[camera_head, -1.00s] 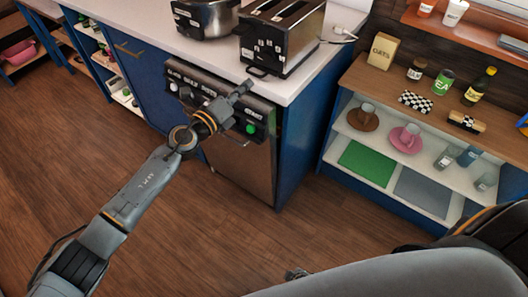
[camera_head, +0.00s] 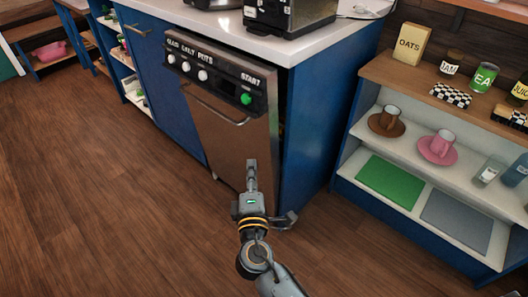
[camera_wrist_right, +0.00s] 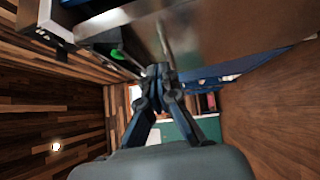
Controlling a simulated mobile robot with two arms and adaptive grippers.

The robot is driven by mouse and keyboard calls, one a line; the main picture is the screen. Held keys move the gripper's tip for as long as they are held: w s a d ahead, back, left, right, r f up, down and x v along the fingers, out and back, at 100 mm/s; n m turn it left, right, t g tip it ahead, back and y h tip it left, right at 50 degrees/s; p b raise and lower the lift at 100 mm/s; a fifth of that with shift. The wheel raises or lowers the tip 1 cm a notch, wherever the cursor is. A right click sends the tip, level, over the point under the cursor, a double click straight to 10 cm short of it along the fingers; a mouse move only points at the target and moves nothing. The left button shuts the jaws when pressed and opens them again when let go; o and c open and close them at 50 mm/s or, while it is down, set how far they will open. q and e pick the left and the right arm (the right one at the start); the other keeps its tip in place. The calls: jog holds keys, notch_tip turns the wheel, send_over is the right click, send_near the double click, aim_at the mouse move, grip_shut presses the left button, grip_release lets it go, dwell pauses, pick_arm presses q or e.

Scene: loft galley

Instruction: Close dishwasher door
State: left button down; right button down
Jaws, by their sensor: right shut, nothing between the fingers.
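The dishwasher door (camera_head: 229,128) has a steel front, a bar handle and a black control panel (camera_head: 215,74) with white knobs and a green button. It stands slightly ajar, its top leaning out, with a dark gap along its right edge. In the right wrist view the door (camera_wrist_right: 215,38) crosses the top, close to the fingers. My right gripper (camera_head: 252,165) is shut and empty in front of the door's lower right part; it also shows in the right wrist view (camera_wrist_right: 160,72). I cannot tell whether it touches the door. My left gripper is out of view.
A white counter (camera_head: 290,48) with a toaster (camera_head: 290,12) lies above the dishwasher. An open shelf unit (camera_head: 350,150) with cups and jars stands to the right. The wooden floor (camera_head: 110,220) is clear at the left.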

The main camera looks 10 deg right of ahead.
send_near(260, 123)
jog(key=w+a, duration=0.2)
jog(key=w, duration=0.1)
jog(key=shift+w+d+r, duration=0.2)
jog(key=shift+w+d, duration=0.3)
jog(key=shift+d, duration=0.05)
jog(key=shift+w+d+r, duration=0.2)
jog(key=shift+w+d, duration=0.3)
jog(key=shift+d, duration=0.1)
jog(key=shift+w+d+p, duration=0.25)
jog(key=shift+d+p, duration=0.05)
jog(key=shift+d, duration=0.05)
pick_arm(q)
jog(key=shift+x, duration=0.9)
